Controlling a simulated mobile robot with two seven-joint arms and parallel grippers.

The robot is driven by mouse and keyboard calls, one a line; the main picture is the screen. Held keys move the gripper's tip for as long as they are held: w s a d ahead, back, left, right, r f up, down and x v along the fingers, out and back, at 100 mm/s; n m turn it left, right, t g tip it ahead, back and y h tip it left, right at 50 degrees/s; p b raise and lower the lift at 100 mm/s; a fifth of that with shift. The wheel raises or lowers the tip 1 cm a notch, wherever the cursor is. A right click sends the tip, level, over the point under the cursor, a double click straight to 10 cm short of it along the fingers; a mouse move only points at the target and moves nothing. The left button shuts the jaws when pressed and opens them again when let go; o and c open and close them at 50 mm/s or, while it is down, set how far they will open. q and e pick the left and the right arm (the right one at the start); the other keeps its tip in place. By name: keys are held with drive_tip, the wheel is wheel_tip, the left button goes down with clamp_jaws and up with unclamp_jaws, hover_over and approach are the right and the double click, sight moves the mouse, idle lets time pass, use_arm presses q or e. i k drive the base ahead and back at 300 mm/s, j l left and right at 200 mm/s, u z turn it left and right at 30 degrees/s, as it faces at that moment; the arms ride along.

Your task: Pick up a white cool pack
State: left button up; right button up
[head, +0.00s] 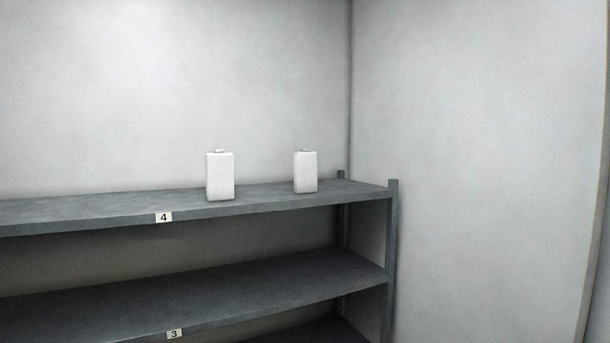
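Two white cool packs stand upright on the top shelf in the head view. The left white cool pack (220,177) is near the shelf's front edge and looks slightly larger. The right white cool pack (306,172) stands apart from it, closer to the shelf's right end. Each has a small cap or tab on top. Neither of my grippers is in view.
The grey top shelf (100,209) carries a label "4" and is otherwise bare. A lower shelf (250,281) with label "3" looks empty. A grey upright post (392,260) stands at the right end. Pale walls meet in a corner behind.

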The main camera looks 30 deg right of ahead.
sight(305, 161)
drive_tip(key=i+l+z, duration=0.45)
drive_tip(key=i+l, duration=0.85)
drive_tip(key=l, duration=0.15)
